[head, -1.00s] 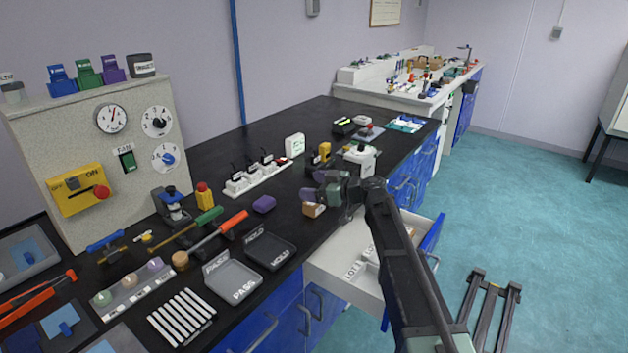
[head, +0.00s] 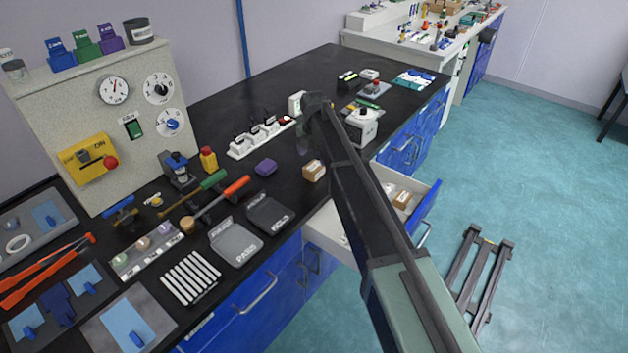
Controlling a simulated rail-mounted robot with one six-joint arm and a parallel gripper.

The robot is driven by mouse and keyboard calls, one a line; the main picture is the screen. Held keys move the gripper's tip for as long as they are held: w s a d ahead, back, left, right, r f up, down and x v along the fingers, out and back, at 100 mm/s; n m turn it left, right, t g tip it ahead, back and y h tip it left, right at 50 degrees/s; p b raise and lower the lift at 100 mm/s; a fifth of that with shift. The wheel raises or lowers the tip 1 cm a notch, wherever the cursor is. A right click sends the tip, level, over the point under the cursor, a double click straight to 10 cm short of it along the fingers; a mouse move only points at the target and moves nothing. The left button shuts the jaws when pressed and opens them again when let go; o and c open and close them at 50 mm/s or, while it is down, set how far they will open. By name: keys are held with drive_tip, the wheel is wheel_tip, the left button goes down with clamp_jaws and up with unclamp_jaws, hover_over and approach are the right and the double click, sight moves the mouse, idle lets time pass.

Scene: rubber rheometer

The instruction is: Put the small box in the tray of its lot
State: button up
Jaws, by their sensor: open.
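A small brown cardboard box (head: 314,171) with a pale label sits on the black bench near its front edge, behind the open drawer. A second small brown box (head: 402,199) lies in the open drawer (head: 428,208), near its right end. My gripper (head: 303,147) is open, above the bench and behind the box on the bench. It is small and partly hidden by my arm, and I see nothing held in it. My arm also covers the middle of the drawer, so its compartments and lot labels cannot be read.
Grey PASS tray (head: 235,241) and dark HOLD tray (head: 268,213) lie left of the drawer.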

sight(314, 166)
drive_tip(key=shift+f, duration=0.1)
wheel_tip(314, 166, down, 5)
drive_tip(key=b, duration=0.5)
drive_tip(key=shift+f, duration=0.2)
drive_tip(key=shift+r, duration=0.25)
drive_tip(key=c, duration=1.1)
drive_tip(key=shift+c, duration=0.2)
drive_tip(key=shift+r, duration=0.1)
